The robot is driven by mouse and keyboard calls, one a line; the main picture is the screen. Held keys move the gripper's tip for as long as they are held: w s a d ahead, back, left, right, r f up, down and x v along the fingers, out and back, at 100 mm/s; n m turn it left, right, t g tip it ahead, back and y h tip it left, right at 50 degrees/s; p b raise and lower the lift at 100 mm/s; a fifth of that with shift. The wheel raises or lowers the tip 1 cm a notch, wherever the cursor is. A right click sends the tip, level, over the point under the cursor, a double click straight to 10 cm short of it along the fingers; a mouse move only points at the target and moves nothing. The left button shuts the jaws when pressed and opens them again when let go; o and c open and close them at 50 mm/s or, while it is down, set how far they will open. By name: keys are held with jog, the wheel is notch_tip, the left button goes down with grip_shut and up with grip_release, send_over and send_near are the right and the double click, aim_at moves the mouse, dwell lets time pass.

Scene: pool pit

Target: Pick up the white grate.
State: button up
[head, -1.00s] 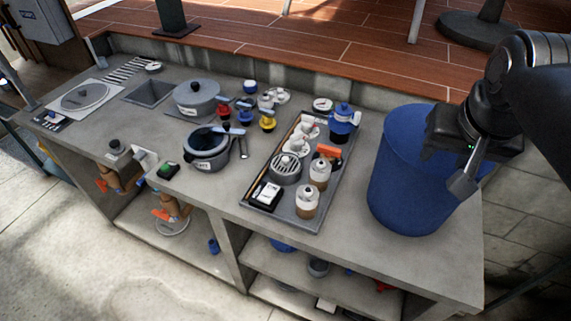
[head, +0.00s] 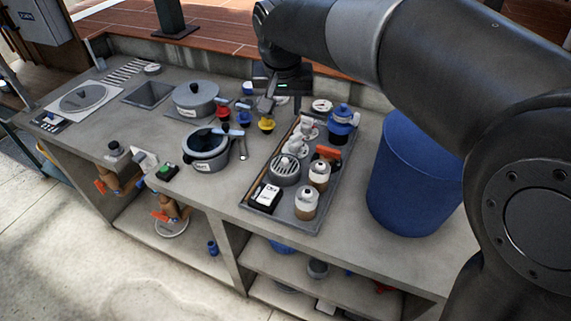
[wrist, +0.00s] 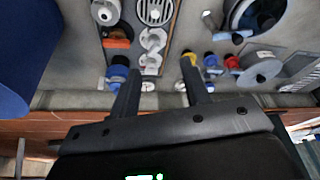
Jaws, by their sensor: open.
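The white grate (head: 285,167) is round and slatted, and sits on a grey round body in the tray (head: 246,186) on the counter. It also shows at the top edge of the wrist view (wrist: 155,11), partly cut off. My gripper (head: 280,107) is open and empty above the back of the counter, behind the grate and near the yellow-topped item. In the wrist view my two fingers (wrist: 160,72) stand wide apart, with the white fittings between and beyond them.
The tray also holds white fittings (head: 295,146), two jars (head: 306,203), an orange-handled item (head: 327,153) and a blue-topped item (head: 342,119). A large blue bin (head: 415,180) stands to the right. Pots (head: 206,150) stand to the left.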

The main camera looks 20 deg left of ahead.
send_over(285, 160)
jog(key=s, duration=0.2)
jog(key=f, duration=1.4)
jog(key=shift+d+f, duration=0.1)
jog(key=shift+d, duration=0.25)
jog(key=x, duration=0.5)
jog(key=shift+w+f, duration=0.15)
jog(key=shift+f, duration=0.15)
grip_shut()
